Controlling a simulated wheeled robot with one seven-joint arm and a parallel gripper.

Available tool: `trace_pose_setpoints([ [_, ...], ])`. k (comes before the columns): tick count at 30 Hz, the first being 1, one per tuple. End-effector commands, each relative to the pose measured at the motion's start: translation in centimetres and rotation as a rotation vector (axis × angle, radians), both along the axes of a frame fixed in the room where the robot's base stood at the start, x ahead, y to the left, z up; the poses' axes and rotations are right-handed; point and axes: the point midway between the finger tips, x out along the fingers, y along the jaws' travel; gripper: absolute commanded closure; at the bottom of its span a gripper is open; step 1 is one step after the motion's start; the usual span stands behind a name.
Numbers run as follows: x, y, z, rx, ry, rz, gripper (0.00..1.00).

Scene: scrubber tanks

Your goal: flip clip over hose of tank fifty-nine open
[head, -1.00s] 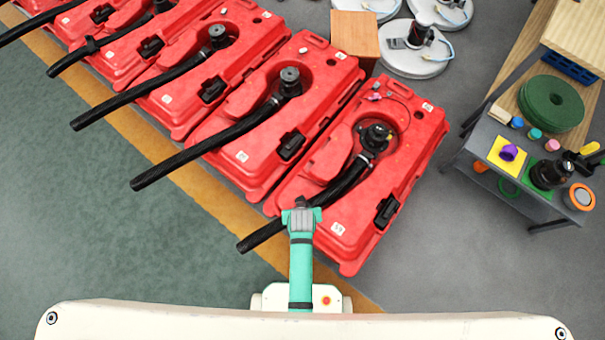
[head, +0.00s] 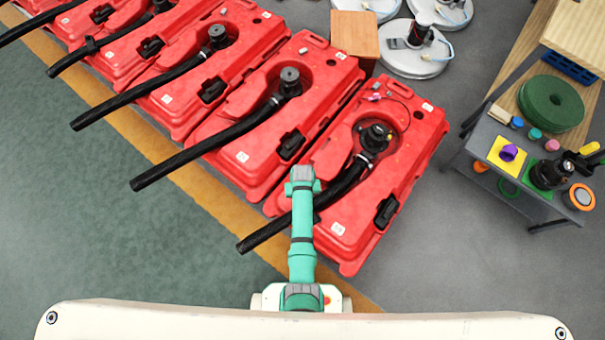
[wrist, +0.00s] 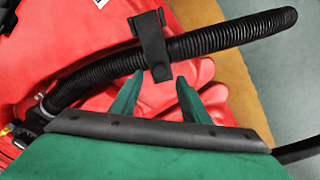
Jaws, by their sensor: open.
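The nearest red tank (head: 395,165) has a small white number label (head: 337,228), too blurred to read surely. A black ribbed hose (head: 345,183) runs from its round fitting (head: 375,137) past its front edge. In the wrist view, a flat black clip (wrist: 151,45) lies across the hose (wrist: 225,36), over its top. My gripper (wrist: 160,80) is open, with two green fingers pointing at the clip. The clip's lower end is just ahead of the gap between the fingertips; contact cannot be told. In the head view my arm covers the gripper and most of the clip area.
Several similar red tanks (head: 240,130) with hoses stand in a row to the left. A grey cart (head: 490,165) with coloured items stands at right. A brown box (head: 356,38) and round white machine heads (head: 412,62) are behind. Green floor at lower left is clear.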

Motion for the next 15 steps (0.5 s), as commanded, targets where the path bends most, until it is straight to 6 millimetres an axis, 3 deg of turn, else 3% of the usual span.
trace_pose_setpoints([
  [7, 0.0, 0.0, -3.3, 0.000, 0.000, 0.000, 0.58],
  [15, 0.0, 0.0, -4.4, 0.000, -0.001, 0.000, 0.58],
])
